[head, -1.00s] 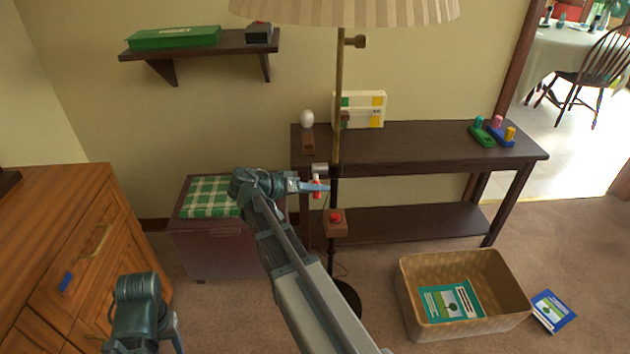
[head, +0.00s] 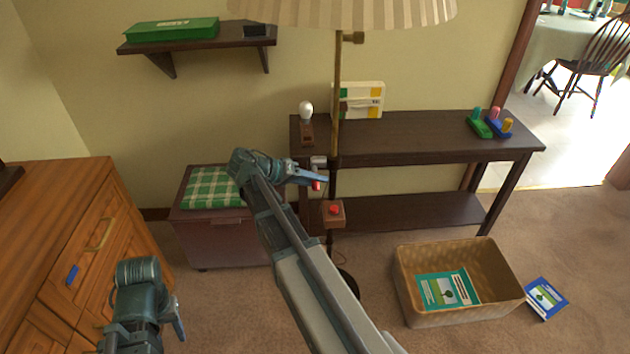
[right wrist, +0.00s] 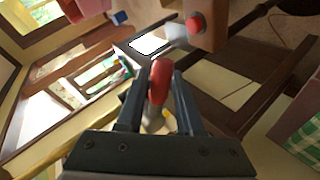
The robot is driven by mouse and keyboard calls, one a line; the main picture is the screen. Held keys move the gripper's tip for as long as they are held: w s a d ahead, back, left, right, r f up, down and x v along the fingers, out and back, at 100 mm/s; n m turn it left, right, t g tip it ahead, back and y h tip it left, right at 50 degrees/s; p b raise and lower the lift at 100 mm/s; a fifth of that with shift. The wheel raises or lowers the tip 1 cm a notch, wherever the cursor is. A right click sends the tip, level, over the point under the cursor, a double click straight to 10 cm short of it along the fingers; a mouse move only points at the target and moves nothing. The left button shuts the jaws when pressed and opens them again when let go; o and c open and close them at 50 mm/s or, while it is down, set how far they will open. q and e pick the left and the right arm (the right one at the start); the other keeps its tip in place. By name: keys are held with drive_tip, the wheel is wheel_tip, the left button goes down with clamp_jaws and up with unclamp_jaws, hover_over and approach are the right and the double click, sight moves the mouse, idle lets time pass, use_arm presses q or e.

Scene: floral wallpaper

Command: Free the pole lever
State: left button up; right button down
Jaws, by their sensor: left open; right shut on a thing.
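The pole lever has a grey mount (head: 318,161) on the brass and black lamp pole (head: 337,105) and a red handle (head: 317,186) hanging below it. My right gripper (head: 316,177) is at the lever, its fingers across the handle. In the right wrist view the red handle (right wrist: 159,82) lies between the two fingers of the right gripper (right wrist: 162,92), which is shut on it. My left gripper (head: 172,330) is low at the left, open and apart from the pole; part of it is cut off by the lower edge.
A box with a red button (head: 334,210) is on the pole below the lever. A dark console table (head: 420,140) stands behind. A green-checked stool (head: 215,188) is left, a wooden cabinet (head: 60,200) further left. A wicker basket (head: 465,312) is on the floor at right.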

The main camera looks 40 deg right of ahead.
drive_tip(key=c, duration=0.6)
unclamp_jaws()
drive_tip(key=shift+s+r, duration=0.1)
drive_tip(key=shift+r, duration=0.1)
drive_tip(key=shift+p+v, duration=3.45)
drive_tip(key=shift+v, duration=3.5)
drive_tip(key=shift+s, duration=0.1)
drive_tip(key=s+a+f+n+t+y, duration=0.1)
drive_tip(key=s+a+f+n+y, duration=0.25)
drive_tip(key=s+a, duration=0.4)
drive_tip(key=s+a+f+n+t+y, duration=0.1)
drive_tip(key=s+a+f+n+y, duration=0.3)
drive_tip(key=a, duration=0.6)
drive_tip(key=s+a+f+n+t+y, duration=0.1)
drive_tip(key=s+a+f+n+y, duration=0.2)
drive_tip(key=s+a+n, duration=0.45)
drive_tip(key=w+r+p, duration=0.1)
drive_tip(key=r+p, duration=0.4)
drive_tip(key=w+r+m+p, duration=0.1)
drive_tip(key=r+p, duration=0.4)
drive_tip(key=a+r+m+p, duration=0.1)
drive_tip(key=r+p, duration=0.4)
drive_tip(key=shift+w+r, duration=0.1)
drive_tip(key=shift+w, duration=0.3)
